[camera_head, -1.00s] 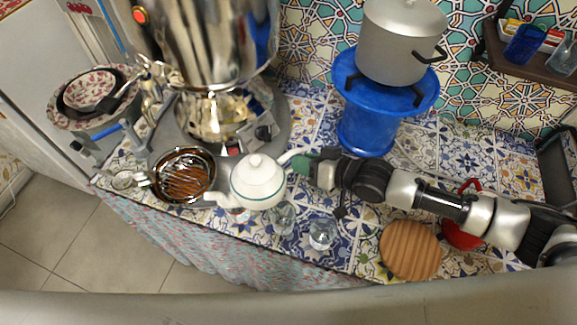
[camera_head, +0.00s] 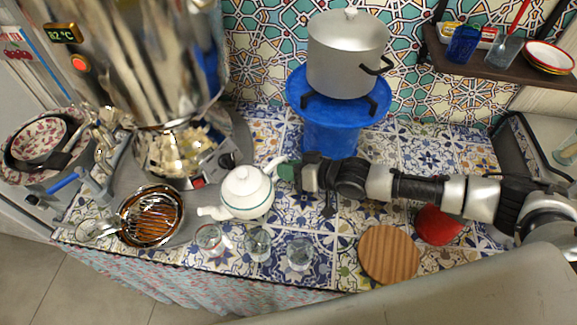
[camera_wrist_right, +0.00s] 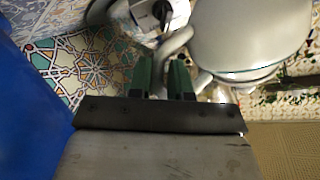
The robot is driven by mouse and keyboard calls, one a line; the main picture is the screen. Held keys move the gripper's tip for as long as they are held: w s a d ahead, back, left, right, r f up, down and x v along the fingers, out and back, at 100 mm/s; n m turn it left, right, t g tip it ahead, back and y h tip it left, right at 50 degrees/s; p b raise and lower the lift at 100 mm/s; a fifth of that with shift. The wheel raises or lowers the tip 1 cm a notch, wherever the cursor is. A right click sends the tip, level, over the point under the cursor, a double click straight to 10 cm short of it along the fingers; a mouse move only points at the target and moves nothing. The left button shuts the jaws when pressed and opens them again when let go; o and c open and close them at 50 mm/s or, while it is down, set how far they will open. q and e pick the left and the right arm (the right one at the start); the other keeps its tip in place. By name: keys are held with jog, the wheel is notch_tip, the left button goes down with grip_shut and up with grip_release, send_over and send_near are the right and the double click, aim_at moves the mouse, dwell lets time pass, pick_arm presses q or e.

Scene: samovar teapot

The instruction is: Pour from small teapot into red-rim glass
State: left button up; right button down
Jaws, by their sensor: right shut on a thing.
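The small white teapot (camera_head: 246,194) with a thin green line is held above the counter, looking roughly upright, its spout pointing left. My right gripper (camera_head: 284,171) is shut on its handle; the right wrist view shows the green fingers (camera_wrist_right: 166,80) around the handle and the white body beside them. Three clear glasses stand in front of the teapot. The left one, with a reddish tint at its rim, looks like the red-rim glass (camera_head: 209,240); it is just below the spout in the picture. No stream of liquid shows. My left gripper is out of view.
The shiny samovar (camera_head: 140,60) stands behind left. A pan (camera_head: 151,216) is left of the teapot. A blue stand (camera_head: 331,134) bears a grey pot (camera_head: 347,55). A round wooden board (camera_head: 389,254) and a red item (camera_head: 437,225) lie right.

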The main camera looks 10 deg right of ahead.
aim_at(282, 157)
jog(key=shift+w+n+h+p, duration=0.1)
jog(key=shift+n+h+p, duration=0.45)
jog(key=shift+p, duration=0.6)
jog(key=shift+r+n+t+h+p, duration=0.3)
jog(key=shift+r+n+h+p, duration=0.15)
jog(key=shift+r+p, duration=1.35)
dwell(0.5)
jog(key=shift+a+r+n+p, duration=0.25)
jog(key=shift+r+p, duration=0.25)
jog(key=shift+p, duration=0.5)
jog(key=shift+s+a+r+n+h+p, duration=0.1)
jog(key=shift+s+r+n+h+p, duration=0.1)
jog(key=shift+r+h+p, duration=0.25)
jog(key=shift+s+a+r+n+h+p, duration=0.15)
jog(key=shift+r+p, duration=0.2)
jog(key=shift+r, duration=0.25)
jog(key=shift+r+p, duration=0.25)
jog(key=shift+p, duration=0.25)
dwell(2.0)
